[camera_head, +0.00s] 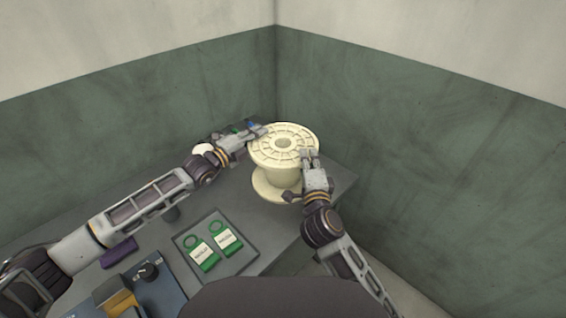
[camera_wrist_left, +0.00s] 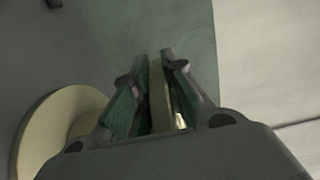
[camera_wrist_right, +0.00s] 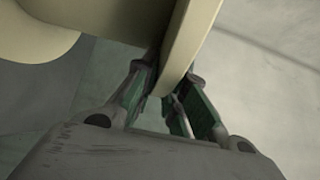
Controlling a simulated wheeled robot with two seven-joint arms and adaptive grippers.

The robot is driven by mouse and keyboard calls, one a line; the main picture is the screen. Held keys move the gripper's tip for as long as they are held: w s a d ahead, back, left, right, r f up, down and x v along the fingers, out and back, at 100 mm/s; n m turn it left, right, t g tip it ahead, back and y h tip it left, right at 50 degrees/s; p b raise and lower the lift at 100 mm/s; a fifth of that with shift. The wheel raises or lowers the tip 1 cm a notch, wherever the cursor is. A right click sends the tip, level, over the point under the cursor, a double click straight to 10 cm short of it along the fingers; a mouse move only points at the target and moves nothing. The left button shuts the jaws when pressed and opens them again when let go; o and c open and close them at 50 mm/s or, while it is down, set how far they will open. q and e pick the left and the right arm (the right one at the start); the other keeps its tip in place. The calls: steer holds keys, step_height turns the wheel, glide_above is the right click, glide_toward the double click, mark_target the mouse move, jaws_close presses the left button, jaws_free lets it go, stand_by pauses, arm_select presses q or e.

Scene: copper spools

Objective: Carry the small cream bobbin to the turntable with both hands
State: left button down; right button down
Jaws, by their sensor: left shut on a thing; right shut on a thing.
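The cream bobbin (camera_head: 283,144) stands upright at the far right end of the grey table in the head view. My left gripper (camera_head: 262,131) is shut on the left side of its upper flange, whose rim shows edge-on between the fingers in the left wrist view (camera_wrist_left: 159,95). My right gripper (camera_head: 308,154) is shut on the right side of the same flange, also seen in the right wrist view (camera_wrist_right: 186,50). The lower flange (camera_head: 268,190) hangs over or rests on the table; I cannot tell which. I cannot make out a turntable.
A dark tray (camera_head: 183,242) with two green-and-white tags (camera_head: 202,252) lies at the table's front. A purple block (camera_head: 119,252) and a device with a black knob (camera_head: 148,271) are to its left. Small blue and green items (camera_head: 251,125) sit behind my left gripper. Green-and-white walls close the corner.

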arm_select(q)
steer(key=shift+r, duration=0.25)
arm_select(e)
steer(key=shift+r, duration=0.25)
